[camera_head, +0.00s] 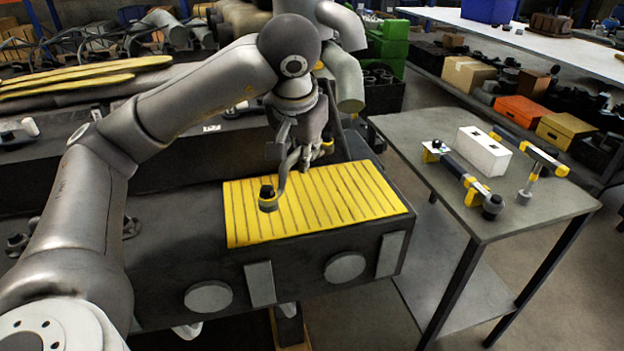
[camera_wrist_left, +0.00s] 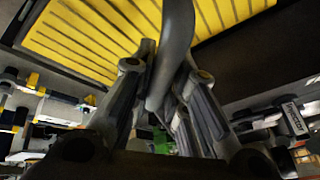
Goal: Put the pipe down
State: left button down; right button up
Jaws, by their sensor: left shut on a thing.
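A grey curved pipe (camera_head: 281,182) is held by my left gripper (camera_head: 301,150) over the yellow ribbed mat (camera_head: 352,200). Its lower end has a round collar with a dark top, low at the mat's left part. I cannot tell if this end touches the mat. In the left wrist view the pipe (camera_wrist_left: 174,48) runs between the two fingers of my left gripper (camera_wrist_left: 168,85), which is shut on it. The yellow mat (camera_wrist_left: 70,45) shows behind the pipe there. The pipe's other end is partly hidden by the gripper. My right gripper is not in view.
The mat lies on a dark block (camera_head: 320,262). A grey table (camera_head: 440,128) at the right carries a white box (camera_head: 483,151) and several yellow-and-grey tools (camera_head: 458,172). Long yellow strips (camera_head: 75,77) lie at the back left. Most of the mat is clear.

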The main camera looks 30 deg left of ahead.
pick_arm(q)
jog(key=w+f, duration=0.3)
jog(key=shift+f, duration=0.25)
jog(key=f, duration=0.3)
jog(key=shift+w+f, duration=0.2)
jog(key=shift+f, duration=0.05)
jog(key=shift+f, duration=0.1)
jog(key=c, duration=1.4)
grip_release()
jog(key=shift+c, duration=0.2)
